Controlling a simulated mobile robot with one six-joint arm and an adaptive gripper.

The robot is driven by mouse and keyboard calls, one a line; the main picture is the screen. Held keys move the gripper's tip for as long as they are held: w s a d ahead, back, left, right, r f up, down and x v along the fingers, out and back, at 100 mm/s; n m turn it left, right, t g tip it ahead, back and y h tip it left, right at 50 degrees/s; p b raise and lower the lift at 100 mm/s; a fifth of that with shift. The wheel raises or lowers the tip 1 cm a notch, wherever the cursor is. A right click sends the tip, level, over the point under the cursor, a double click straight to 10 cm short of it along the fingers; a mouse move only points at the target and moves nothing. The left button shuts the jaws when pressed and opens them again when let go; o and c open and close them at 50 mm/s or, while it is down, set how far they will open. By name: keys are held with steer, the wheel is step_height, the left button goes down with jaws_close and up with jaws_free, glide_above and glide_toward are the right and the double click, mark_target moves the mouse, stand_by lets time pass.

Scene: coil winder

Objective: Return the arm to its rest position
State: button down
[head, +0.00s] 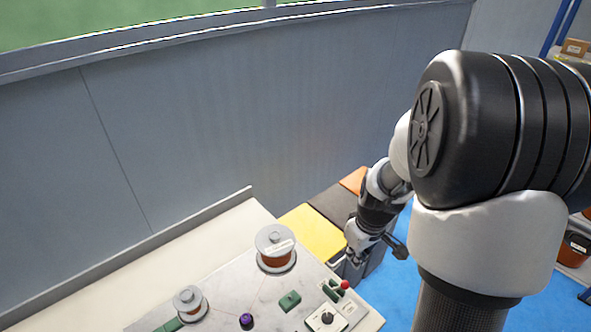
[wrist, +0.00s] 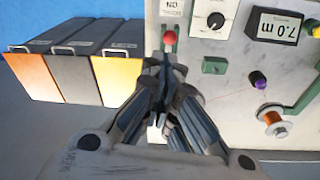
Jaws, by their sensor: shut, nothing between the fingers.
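My gripper (head: 352,266) hangs at the right end of the coil winder's light panel (head: 235,297), in front of the coloured bins. In the wrist view my gripper (wrist: 165,62) is shut and empty, its fingertips close together near the red knob (wrist: 170,38). Whether it touches anything there I cannot tell. My arm reaches down from the right side of the head view and hides part of the floor and bins. The panel also carries a black dial (wrist: 215,20) and a display (wrist: 273,25) reading 7.0 m.
Orange (wrist: 35,75), grey (wrist: 72,78) and yellow (wrist: 116,78) bins stand beside the panel. A large spool (head: 275,250) and a smaller spool (head: 189,302) stand on the panel, with a purple knob (head: 246,320). A grey wall (head: 220,120) rises behind. Blue floor (head: 392,290) shows at right.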

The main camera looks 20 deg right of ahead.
steer(key=s+a+r+t, duration=0.2)
steer(key=s+a+r, duration=0.2)
steer(key=a+r, duration=0.7)
steer(key=s+a+r+m, duration=0.1)
steer(key=s+a+r, duration=0.1)
steer(key=s, duration=0.3)
steer(key=s+a+r+t, duration=0.1)
steer(key=s+a+r, duration=0.2)
steer(key=s+r, duration=0.2)
steer(key=shift+s+a+m, duration=0.15)
steer(key=shift+a+m, duration=0.2)
steer(key=shift+m, duration=0.05)
